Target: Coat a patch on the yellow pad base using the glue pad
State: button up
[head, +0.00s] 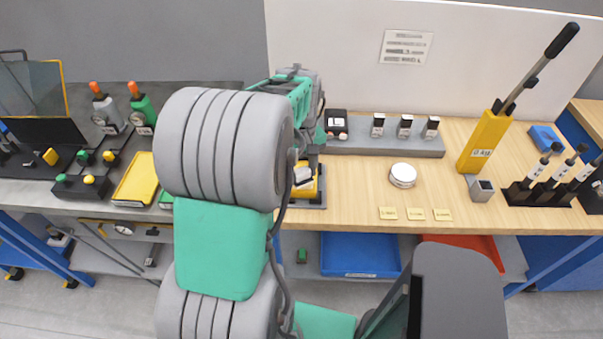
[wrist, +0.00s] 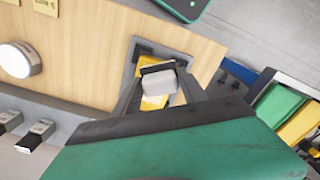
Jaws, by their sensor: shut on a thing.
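The glue pad, a pale grey-white block with a dark edge, shows in the wrist view (wrist: 159,83) and as a small light patch in the head view (head: 302,174). My gripper (wrist: 160,88) is shut on it. The yellow pad base (head: 309,190) sits on a dark plate at the bench's front edge. In the wrist view the yellow base (wrist: 153,103) shows behind and below the glue pad, partly hidden by the pad and fingers. I cannot tell whether pad and base touch.
A round white-topped tin (head: 402,175) stands to the right on the wooden bench. Several small bottles stand on a grey rack (head: 390,143) behind. Yellow cards (head: 415,214) lie near the front edge. My arm hides the bench's middle-left.

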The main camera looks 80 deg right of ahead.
aim_at(301, 170)
jog(key=shift+r+p, duration=0.5)
jog(key=shift+r, duration=0.7)
jog(key=shift+r, duration=0.1)
notch_tip(301, 170, up, 3)
jog(key=shift+p, duration=1.15)
